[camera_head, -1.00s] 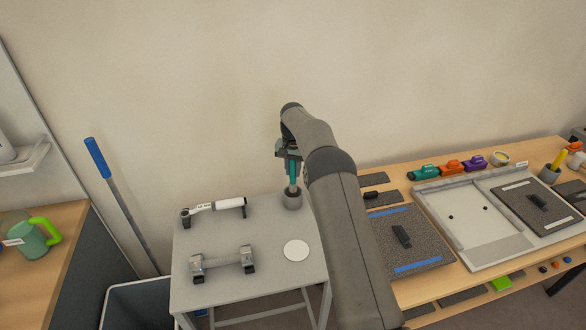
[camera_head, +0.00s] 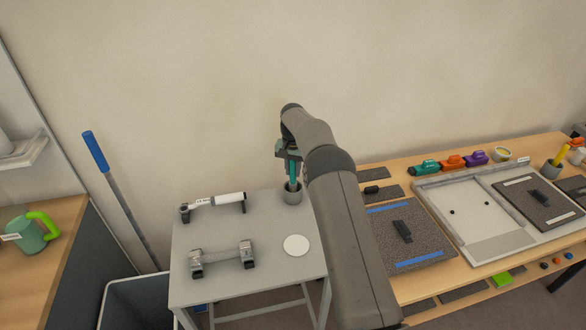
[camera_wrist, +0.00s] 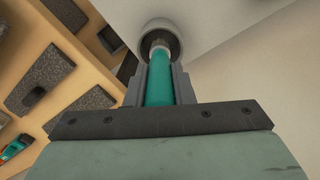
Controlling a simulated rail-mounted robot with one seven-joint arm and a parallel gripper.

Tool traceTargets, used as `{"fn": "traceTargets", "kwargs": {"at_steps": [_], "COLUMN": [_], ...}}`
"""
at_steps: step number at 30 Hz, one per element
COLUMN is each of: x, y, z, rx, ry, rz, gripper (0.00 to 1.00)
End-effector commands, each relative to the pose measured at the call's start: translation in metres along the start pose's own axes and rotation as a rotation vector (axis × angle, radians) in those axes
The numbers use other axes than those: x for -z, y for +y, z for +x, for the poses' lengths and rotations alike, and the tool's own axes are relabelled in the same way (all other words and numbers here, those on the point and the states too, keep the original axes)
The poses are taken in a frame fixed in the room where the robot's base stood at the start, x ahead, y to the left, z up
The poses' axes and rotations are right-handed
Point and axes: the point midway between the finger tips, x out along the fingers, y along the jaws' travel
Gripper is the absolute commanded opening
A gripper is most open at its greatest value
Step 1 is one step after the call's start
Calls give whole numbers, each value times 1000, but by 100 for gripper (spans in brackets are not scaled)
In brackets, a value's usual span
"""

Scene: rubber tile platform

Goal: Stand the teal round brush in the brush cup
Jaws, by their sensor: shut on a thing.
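The teal round brush (camera_head: 293,172) is upright in my gripper (camera_head: 289,158), which is shut on its handle. The brush's lower end is inside the mouth of the grey brush cup (camera_head: 292,195), at the back right of the small grey table. In the wrist view the teal handle (camera_wrist: 160,85) runs between my two fingers (camera_wrist: 161,88) toward the cup (camera_wrist: 161,32). The brush's lighter end lies within the cup's rim. I cannot tell whether it touches the bottom.
The grey table (camera_head: 220,228) also bears a white-handled roller (camera_head: 215,202), a metal tool (camera_head: 222,257) on small supports and a white disc (camera_head: 296,245). The wooden bench (camera_head: 375,196) with tiles and a tray (camera_head: 460,215) stands right. A blue-handled pole (camera_head: 96,152) leans left.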

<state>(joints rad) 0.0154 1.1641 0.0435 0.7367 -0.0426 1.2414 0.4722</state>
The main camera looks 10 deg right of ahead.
Motion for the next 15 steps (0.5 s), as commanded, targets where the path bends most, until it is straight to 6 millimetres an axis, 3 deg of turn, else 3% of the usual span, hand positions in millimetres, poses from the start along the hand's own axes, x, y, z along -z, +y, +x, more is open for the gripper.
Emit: {"fn": "traceTargets", "kwargs": {"at_steps": [15], "x": [0], "y": [0], "z": [14], "rx": [0], "ry": [0], "rz": [0], "gripper": [0]}}
